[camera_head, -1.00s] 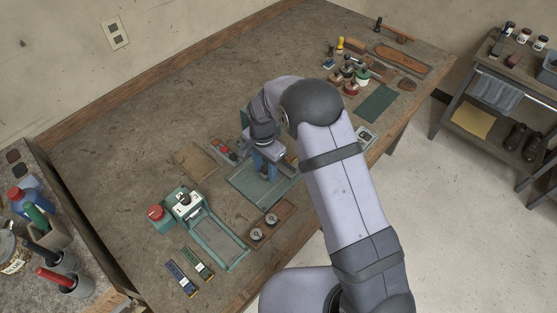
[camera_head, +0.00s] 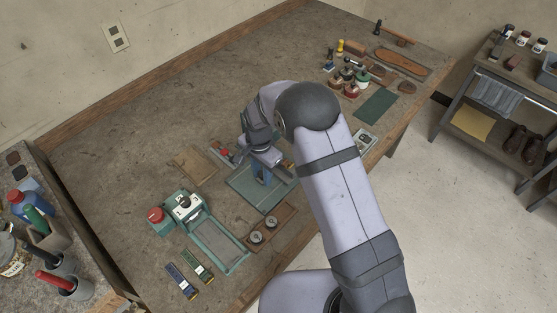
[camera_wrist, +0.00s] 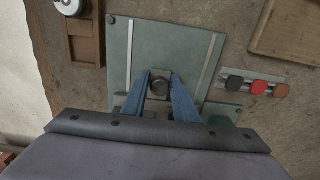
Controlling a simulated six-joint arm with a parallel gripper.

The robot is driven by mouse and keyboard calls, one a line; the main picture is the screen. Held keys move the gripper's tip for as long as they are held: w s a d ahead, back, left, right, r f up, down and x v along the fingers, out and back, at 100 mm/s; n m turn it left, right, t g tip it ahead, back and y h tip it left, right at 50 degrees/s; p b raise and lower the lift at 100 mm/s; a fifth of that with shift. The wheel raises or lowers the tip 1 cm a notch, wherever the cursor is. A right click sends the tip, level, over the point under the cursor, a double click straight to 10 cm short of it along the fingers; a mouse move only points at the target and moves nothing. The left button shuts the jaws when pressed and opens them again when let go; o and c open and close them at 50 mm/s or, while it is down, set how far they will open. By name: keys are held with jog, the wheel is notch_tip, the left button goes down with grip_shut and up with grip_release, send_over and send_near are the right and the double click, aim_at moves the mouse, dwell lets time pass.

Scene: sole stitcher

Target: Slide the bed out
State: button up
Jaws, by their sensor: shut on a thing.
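The teal base plate (camera_head: 252,198) lies flat on the workbench, and two pale rails run along it in the wrist view (camera_wrist: 203,65). My gripper (camera_head: 260,174) is over this plate, pointing down. The part under the knob is mostly hidden by the fingers and my wrist, so I cannot tell how far the bed stands along the rails.
A strip with black, red and brown buttons (camera_wrist: 258,88) lies beside the plate. A wooden tray with two spools (camera_head: 270,228) is near the front. A teal unit with a red button (camera_head: 155,213) and a framed tray (camera_head: 222,241) stands left. Bare bench (camera_head: 130,150) is behind.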

aim_at(247, 195)
jog(key=shift+s+a, duration=0.9)
jog(key=shift+s, duration=0.05)
jog(key=shift+s+a, duration=0.1)
jog(key=shift+s+a+p, duration=0.3)
jog(key=shift+s+a, duration=1)
jog(key=shift+a, duration=0.05)
jog(key=shift+s+a, duration=0.1)
jog(key=shift+s, duration=0.05)
jog(key=shift+s+a, duration=1.25)
jog(key=o, duration=0.6)
jog(key=shift+r, duration=0.1)
